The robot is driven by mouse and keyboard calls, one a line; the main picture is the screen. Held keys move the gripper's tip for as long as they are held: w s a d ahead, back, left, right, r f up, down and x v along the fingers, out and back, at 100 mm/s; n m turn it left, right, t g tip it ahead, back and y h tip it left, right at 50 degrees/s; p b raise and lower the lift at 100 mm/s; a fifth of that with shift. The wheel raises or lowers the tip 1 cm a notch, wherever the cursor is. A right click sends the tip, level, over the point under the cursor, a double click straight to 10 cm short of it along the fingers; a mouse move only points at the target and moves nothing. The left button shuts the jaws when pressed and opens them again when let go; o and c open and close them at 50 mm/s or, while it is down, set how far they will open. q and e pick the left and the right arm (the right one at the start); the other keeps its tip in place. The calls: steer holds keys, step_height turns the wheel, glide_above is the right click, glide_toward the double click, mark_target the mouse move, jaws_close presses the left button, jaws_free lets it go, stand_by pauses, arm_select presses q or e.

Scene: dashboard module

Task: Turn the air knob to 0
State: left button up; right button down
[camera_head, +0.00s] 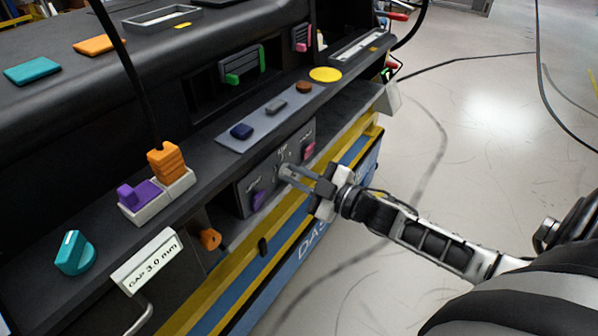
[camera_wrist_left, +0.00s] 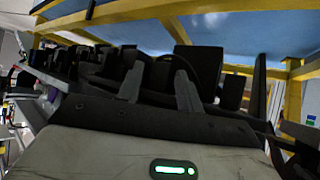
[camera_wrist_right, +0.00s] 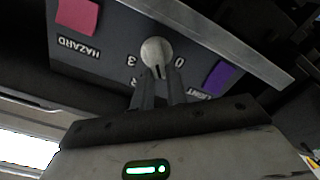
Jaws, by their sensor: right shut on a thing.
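The air knob (camera_wrist_right: 156,51) is a round light-grey knob in the right wrist view, on a dark panel (camera_wrist_right: 112,62) between the marks "3" and "0", which appear upside down. A dark line shows on its lower edge. My right gripper (camera_wrist_right: 163,73) is shut on the knob, its two fingers close together at the lower side. In the head view my right gripper (camera_head: 287,171) reaches the panel from the right and covers much of the knob. My left gripper (camera_wrist_left: 159,78) shows only in its own wrist view, fingers apart with nothing between them.
A pink HAZARD button (camera_wrist_right: 77,15) and a purple LIGHT button (camera_wrist_right: 219,75) flank the knob. On the ledge are an orange block (camera_head: 166,160), a purple block (camera_head: 139,194) and a teal knob (camera_head: 74,253). Open floor (camera_head: 480,110) lies to the right.

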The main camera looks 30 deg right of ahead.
steer(key=n, duration=0.5)
steer(key=shift+s+a+f+n, duration=0.15)
steer(key=shift+a+f+n, duration=0.15)
steer(key=shift+f, duration=0.1)
steer(key=shift+f+n+b, duration=0.2)
steer(key=shift+n+b, duration=0.25)
steer(key=shift+n, duration=0.7)
steer(key=shift+f+n+b, duration=0.15)
steer(key=shift+n+b, duration=0.25)
steer(key=shift+n, duration=0.75)
steer(key=c, duration=1.4)
jaws_free()
steer(key=shift+s, duration=0.15)
steer(key=b+v, duration=0.1)
steer(key=v, duration=1.4)
steer(key=shift+s+d, duration=0.15)
steer(key=shift+s, duration=0.15)
